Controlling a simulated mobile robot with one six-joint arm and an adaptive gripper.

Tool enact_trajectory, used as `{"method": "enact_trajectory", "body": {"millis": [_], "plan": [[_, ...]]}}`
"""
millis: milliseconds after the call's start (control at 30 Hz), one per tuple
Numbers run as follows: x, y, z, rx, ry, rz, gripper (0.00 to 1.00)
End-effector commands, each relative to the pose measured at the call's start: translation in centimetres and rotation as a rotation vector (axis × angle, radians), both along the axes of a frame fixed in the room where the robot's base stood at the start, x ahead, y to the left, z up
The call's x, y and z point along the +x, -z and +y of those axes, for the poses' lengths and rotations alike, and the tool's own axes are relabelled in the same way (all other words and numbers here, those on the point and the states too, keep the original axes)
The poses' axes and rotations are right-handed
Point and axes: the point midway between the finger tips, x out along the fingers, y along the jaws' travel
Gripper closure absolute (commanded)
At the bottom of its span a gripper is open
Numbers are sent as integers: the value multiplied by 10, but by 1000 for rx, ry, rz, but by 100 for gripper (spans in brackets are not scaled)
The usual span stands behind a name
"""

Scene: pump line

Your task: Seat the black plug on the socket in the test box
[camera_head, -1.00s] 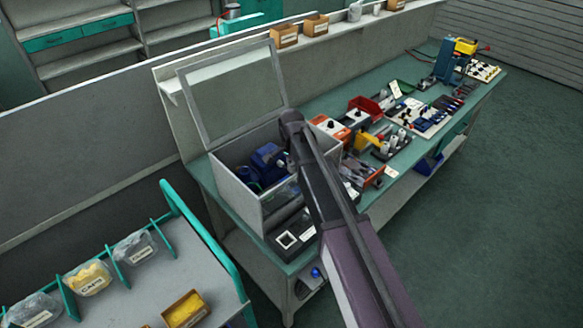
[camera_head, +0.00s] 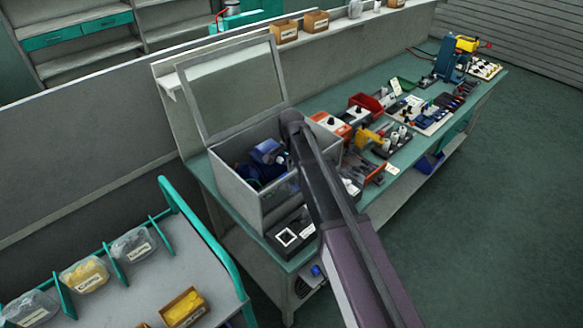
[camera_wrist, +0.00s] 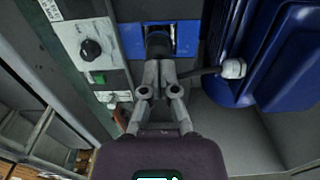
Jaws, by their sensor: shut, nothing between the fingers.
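The test box (camera_head: 262,205) stands on the bench with its clear-windowed lid raised. In the wrist view, the black plug (camera_wrist: 157,42) is a dark round shape at a bright blue socket (camera_wrist: 183,40) on the box wall. Whether it is fully seated I cannot tell. My gripper (camera_wrist: 158,66) is shut and empty, its fingertips together just below the plug, touching or very near it. A dark cable (camera_wrist: 203,72) runs from beside the fingertips to a pale grey fitting on the blue pump (camera_wrist: 275,50). The pump also shows inside the box in the head view (camera_head: 266,152). My arm hides the gripper there.
A grey panel with a black knob (camera_wrist: 90,49) and a green button is left of the socket. The pump's body stands close on the right. Bench tools extend rightward.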

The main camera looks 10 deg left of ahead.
Motion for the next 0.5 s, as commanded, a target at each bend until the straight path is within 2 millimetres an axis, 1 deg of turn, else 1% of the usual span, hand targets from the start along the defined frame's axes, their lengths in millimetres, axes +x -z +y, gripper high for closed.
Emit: {"method": "enact_trajectory", "body": {"millis": [500], "plan": [[0,10,0,0,0,0,100]]}}
